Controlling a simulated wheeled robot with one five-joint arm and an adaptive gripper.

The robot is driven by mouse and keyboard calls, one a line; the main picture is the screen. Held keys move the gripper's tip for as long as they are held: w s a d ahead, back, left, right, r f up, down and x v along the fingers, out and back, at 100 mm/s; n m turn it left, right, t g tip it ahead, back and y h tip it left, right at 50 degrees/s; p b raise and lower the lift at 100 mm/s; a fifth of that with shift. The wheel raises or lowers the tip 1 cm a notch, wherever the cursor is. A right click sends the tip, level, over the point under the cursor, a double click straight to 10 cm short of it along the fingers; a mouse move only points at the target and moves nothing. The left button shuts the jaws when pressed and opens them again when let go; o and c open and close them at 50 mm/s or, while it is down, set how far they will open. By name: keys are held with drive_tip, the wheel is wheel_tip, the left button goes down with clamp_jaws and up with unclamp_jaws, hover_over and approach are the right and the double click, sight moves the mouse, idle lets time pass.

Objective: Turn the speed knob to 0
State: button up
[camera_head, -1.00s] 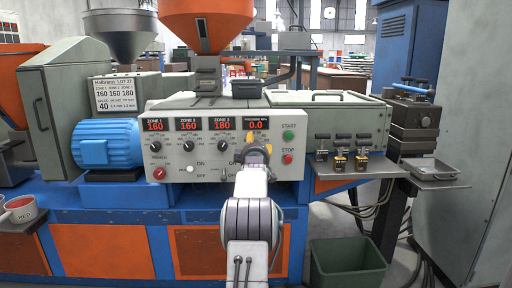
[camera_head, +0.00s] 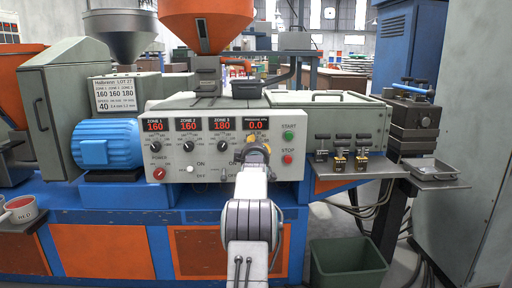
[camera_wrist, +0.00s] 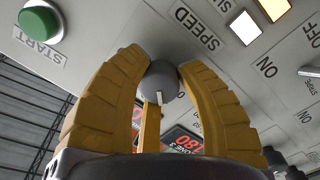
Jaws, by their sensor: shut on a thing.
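The speed knob (camera_wrist: 164,82) is a round grey knob with a white pointer line, in the middle of the wrist view. The word SPEED is printed on the panel near it. My gripper (camera_head: 257,146) is at the right part of the control panel (camera_head: 215,120) in the head view and hides the knob there. In the wrist view, the yellow fingers of my gripper (camera_wrist: 163,66) are shut on the knob from its sides. I cannot read the knob's scale or what number the pointer meets.
A green START button (camera_head: 288,135) and a red STOP button (camera_head: 287,159) are right of my gripper. Lit displays (camera_head: 222,125) are above.

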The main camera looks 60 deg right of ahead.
clamp_jaws()
drive_tip(key=shift+n, duration=3)
drive_tip(key=shift+w+a+r, duration=0.1)
drive_tip(key=o, duration=0.7)
unclamp_jaws()
drive_tip(key=shift+o, duration=0.2)
